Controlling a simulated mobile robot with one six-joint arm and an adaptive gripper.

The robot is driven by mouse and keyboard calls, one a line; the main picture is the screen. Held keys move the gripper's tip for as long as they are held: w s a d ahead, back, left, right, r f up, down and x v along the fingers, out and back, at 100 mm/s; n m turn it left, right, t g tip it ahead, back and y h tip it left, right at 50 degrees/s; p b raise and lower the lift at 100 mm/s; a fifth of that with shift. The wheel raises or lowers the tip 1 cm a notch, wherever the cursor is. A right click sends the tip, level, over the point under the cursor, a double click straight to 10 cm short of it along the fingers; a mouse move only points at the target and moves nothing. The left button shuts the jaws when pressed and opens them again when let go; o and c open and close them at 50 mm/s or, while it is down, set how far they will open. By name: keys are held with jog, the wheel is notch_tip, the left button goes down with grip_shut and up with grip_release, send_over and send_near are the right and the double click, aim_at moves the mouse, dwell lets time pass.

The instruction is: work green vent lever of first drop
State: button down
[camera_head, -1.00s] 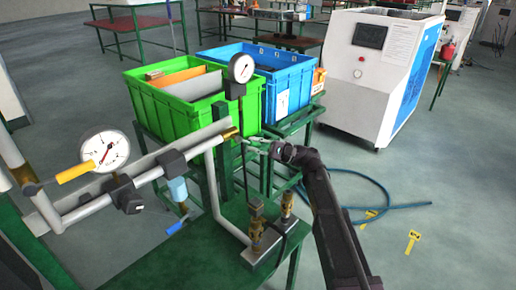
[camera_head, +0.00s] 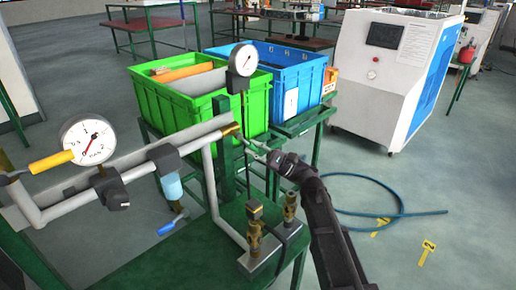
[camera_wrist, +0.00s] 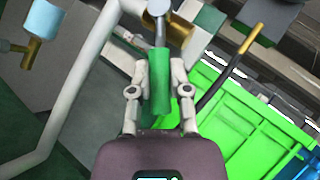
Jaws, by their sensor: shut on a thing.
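The green vent lever (camera_wrist: 160,75) lies between the two fingers of my gripper (camera_wrist: 160,98) in the wrist view. The fingers are shut on its green sleeve from both sides. The lever's far end meets a metal valve fitting (camera_wrist: 172,28). In the head view my gripper (camera_head: 256,150) is just right of the brass end (camera_head: 231,130) of the grey pipe, below the upright gauge (camera_head: 243,60). The lever is too small to make out there.
Another gauge (camera_head: 88,139) and a blue-handled valve (camera_head: 172,224) are at left. Brass fittings (camera_head: 254,228) stand on the green bench below my arm. Green (camera_head: 190,112) and blue (camera_head: 290,80) crates stand behind. A blue hose (camera_head: 400,205) lies on the floor at right.

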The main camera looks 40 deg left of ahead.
jog(key=shift+a, duration=0.2)
jog(key=c, duration=0.6)
grip_release()
jog(key=shift+s+a+r, duration=0.1)
jog(key=shift+s, duration=0.1)
jog(key=shift+o, duration=0.2)
jog(key=shift+w, duration=0.15)
